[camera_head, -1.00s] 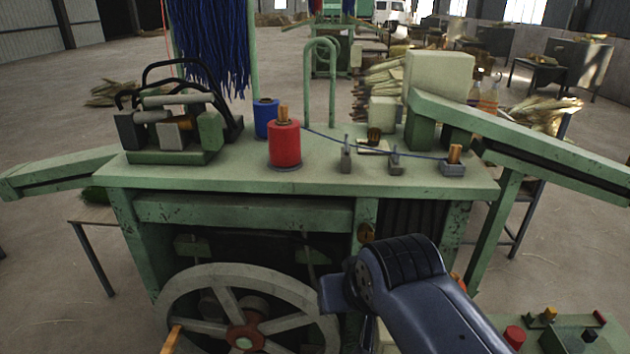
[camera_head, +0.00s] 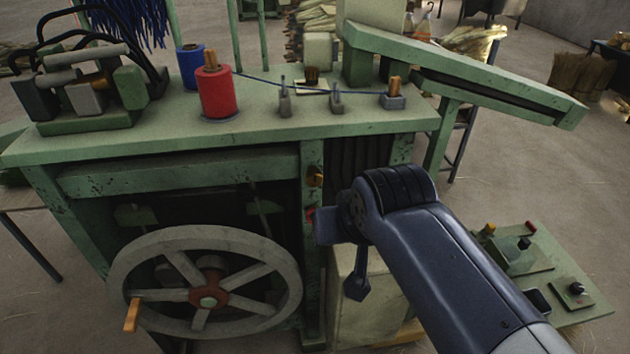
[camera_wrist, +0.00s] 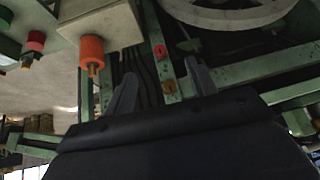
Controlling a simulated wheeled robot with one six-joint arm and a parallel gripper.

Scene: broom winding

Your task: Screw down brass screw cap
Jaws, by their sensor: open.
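Several small brass or orange-brown pieces show, and I cannot tell for sure which is the screw cap. Another is a peg (camera_head: 210,58) on top of the red spool (camera_head: 214,92), and one more peg (camera_head: 394,84) stands at the table's right end. My gripper (camera_wrist: 162,82) is open and empty, its two fingers wide apart below the tabletop. In the head view my arm hides most of it.
The green tabletop (camera_head: 150,150) also holds a blue spool (camera_head: 191,66) and small guides with a blue cord. A spoked wheel (camera_head: 208,300) is below left. A pale box (camera_head: 365,290) and a control panel (camera_head: 565,295) are at right. An orange cylinder (camera_wrist: 92,48) shows in the wrist view.

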